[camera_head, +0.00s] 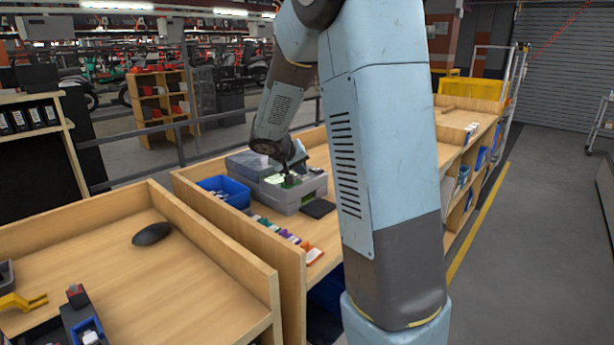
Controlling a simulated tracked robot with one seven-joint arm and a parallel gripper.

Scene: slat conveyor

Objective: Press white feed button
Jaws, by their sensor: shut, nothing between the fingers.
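My gripper (290,178) is small and dark in this view and points down over a grey machine (292,198) with a greenish panel on its top. It looks shut, with nothing seen in it. It is at or just above the panel; I cannot tell whether it touches. No white feed button can be made out on this machine, where the gripper and arm may cover part of the top. A small whitish part (90,337) shows on a dark blue device (82,318) at the bottom left; I cannot tell whether it is a button.
The machine stands on a wooden bench (325,235) beside a blue bin (224,190). A dark flat pad (318,208) and a row of small coloured items (283,233) lie nearby. Open floor lies right.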

